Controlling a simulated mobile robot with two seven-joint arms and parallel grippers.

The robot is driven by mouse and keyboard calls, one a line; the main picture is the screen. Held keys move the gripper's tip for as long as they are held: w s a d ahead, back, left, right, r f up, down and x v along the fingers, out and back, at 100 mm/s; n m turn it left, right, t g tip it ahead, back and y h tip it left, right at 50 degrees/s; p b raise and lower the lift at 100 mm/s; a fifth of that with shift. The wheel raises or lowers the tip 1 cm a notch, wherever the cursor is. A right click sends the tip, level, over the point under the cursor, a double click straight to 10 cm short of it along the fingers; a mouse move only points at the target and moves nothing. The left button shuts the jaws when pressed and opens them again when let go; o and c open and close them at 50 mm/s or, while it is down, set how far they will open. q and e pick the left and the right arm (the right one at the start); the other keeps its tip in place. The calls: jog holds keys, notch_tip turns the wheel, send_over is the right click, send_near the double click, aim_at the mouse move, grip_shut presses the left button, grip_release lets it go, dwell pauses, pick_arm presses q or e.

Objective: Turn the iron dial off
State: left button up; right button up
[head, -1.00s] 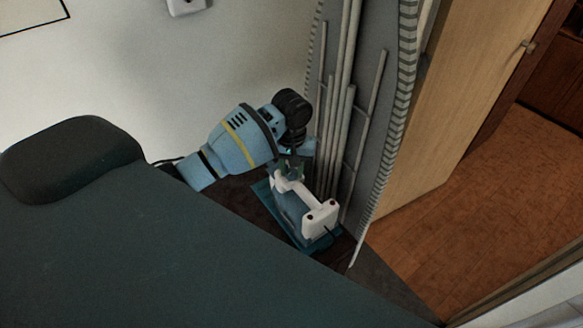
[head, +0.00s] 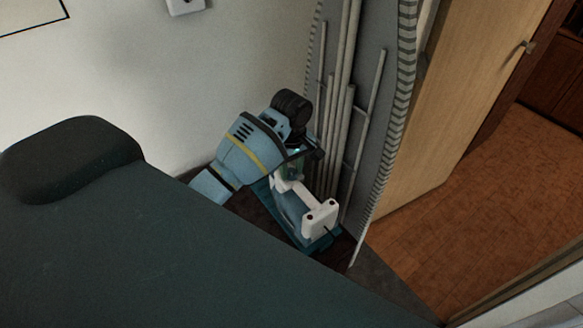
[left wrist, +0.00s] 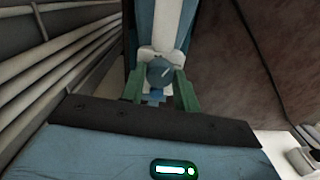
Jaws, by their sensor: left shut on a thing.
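The iron (head: 320,220) is white and blue and lies on a teal base (head: 318,246) on a dark surface. In the left wrist view its white and blue body (left wrist: 168,25) stretches away from me. Its round blue-grey dial (left wrist: 159,69) with a light pointer mark is between the green fingers of my left gripper (left wrist: 160,82). The left gripper is shut on the dial. In the head view my left gripper (head: 291,170) is at the far end of the iron, and the dial is hidden there. My right gripper is not in view.
Grey pipes or bars (head: 345,130) stand upright close behind the iron. A wooden door (head: 445,110) is to the right, with orange-brown floor (head: 500,200) beyond it. A white wall (head: 170,90) with a socket (head: 186,6) is at the left.

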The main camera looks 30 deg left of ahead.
aim_at(291, 171)
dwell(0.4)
pick_arm(q)
jog(key=o, duration=1)
jog(key=shift+r, duration=0.15)
notch_tip(291, 171, up, 6)
jog(key=shift+a+f, duration=0.1)
jog(key=shift+r, duration=0.9)
jog(key=shift+f, duration=0.1)
